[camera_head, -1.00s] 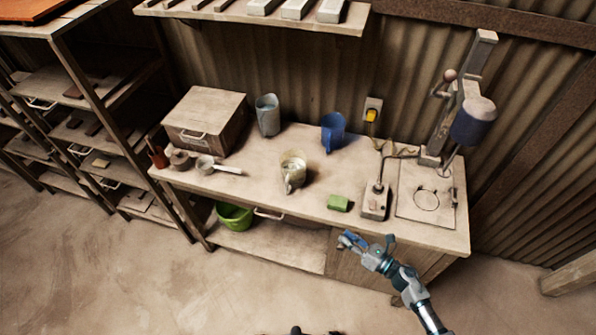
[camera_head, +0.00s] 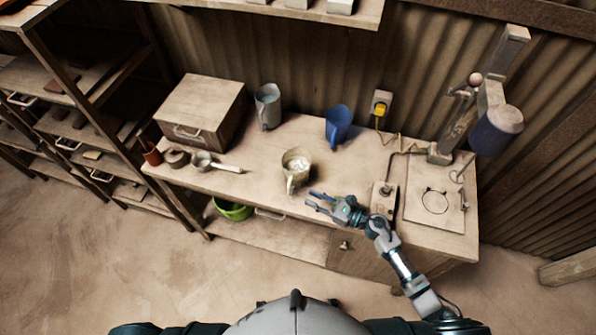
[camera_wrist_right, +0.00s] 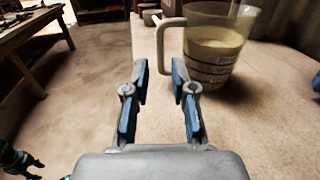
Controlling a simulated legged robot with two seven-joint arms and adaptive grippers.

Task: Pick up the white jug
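The pale, whitish jug (camera_head: 296,168) stands upright on the workbench, its handle toward the front edge and pale contents inside. In the right wrist view the see-through jug (camera_wrist_right: 222,45) has dark markings and a handle on its left. My right gripper (camera_head: 316,203) is open and empty, just right of and in front of the jug. In the wrist view its fingers (camera_wrist_right: 160,80) are apart, pointing toward the handle without touching it. A dark gripper, apparently my left one (camera_wrist_right: 30,167), shows at the lower left with fingers seemingly apart.
A blue jug (camera_head: 338,124) and a grey jug (camera_head: 267,106) stand farther back on the bench (camera_head: 258,187). A box (camera_head: 200,110), a pan (camera_head: 203,161) and a press (camera_head: 470,125) flank them.

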